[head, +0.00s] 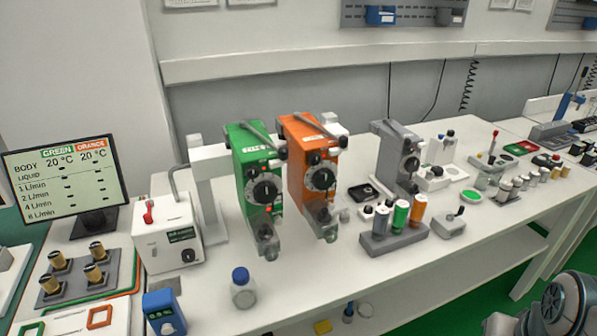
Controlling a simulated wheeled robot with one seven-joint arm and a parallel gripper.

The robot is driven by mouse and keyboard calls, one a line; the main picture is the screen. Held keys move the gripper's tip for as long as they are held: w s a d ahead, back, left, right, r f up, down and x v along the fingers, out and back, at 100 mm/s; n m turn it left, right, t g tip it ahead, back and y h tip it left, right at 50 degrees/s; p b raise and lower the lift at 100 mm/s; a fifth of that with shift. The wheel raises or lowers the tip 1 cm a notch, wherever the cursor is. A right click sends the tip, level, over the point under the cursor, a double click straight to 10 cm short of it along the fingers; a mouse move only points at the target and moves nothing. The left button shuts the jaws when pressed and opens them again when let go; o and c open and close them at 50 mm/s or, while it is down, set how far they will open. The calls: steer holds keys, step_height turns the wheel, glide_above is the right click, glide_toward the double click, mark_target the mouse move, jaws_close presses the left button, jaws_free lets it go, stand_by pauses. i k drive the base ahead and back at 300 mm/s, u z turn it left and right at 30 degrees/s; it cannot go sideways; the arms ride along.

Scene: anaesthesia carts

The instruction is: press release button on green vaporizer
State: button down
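The green vaporizer (243,150) stands upright on the white bench, left of the orange vaporizer (296,155). Its front carries a black round dial (265,190) with a white scale. A small red spot shows just below the dial; I cannot tell whether it is the release button. A dark lever bar lies across its top, and a clear glass part hangs at its lower front. Only a grey piece of my arm shows at the bottom right corner, far from the green vaporizer. My gripper is not in view.
A grey vaporizer-like unit (383,150) stands right of the orange one. A white box with a red switch (165,232) and a monitor (65,178) are at left. A blue-capped bottle (243,290) stands in front. A rack (393,243) holds coloured cylinders. Bare bench lies between bottle and rack.

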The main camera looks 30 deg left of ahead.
mark_target(277, 163)
steer(key=k, duration=0.8)
steer(key=u, duration=1.65)
steer(key=i, duration=0.5)
steer(key=z, duration=0.1)
